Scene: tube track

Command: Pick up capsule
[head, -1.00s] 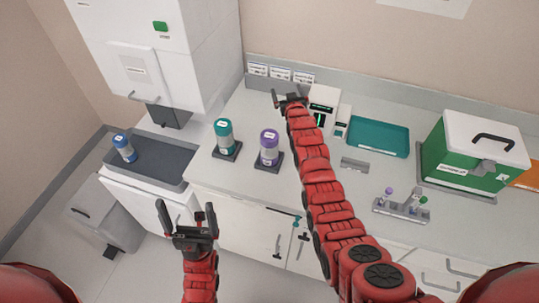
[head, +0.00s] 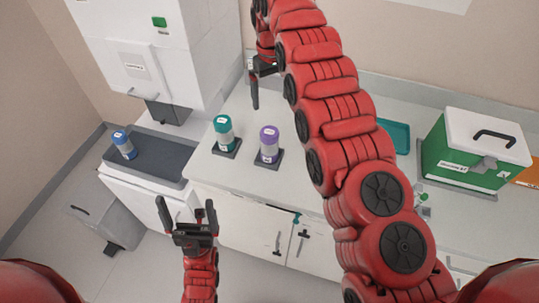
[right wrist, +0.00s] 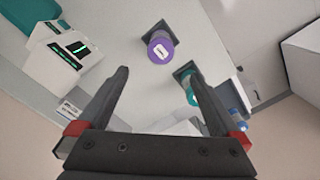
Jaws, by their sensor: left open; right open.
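The task's capsule could be any of three: a purple-capped one (head: 269,144) and a teal-capped one (head: 223,132) stand upright on dark square bases on the counter, and a blue one (head: 124,145) leans in the grey basin. In the right wrist view the purple capsule (right wrist: 160,47) lies beyond my fingertips, the teal one (right wrist: 191,88) is partly behind the right finger, and the blue one (right wrist: 237,118) is farther off. My right gripper (head: 259,84) is open and empty, raised above the back of the counter; it also shows in the wrist view (right wrist: 156,75). My left gripper (head: 189,211) is open and empty, before the counter.
A green box with a white lid (head: 475,152) stands at the right. A teal tray (head: 397,136) is mostly hidden behind my right arm. A white device with a green display (right wrist: 66,55) shows in the wrist view. A white cabinet (head: 135,50) rises above the basin (head: 158,160).

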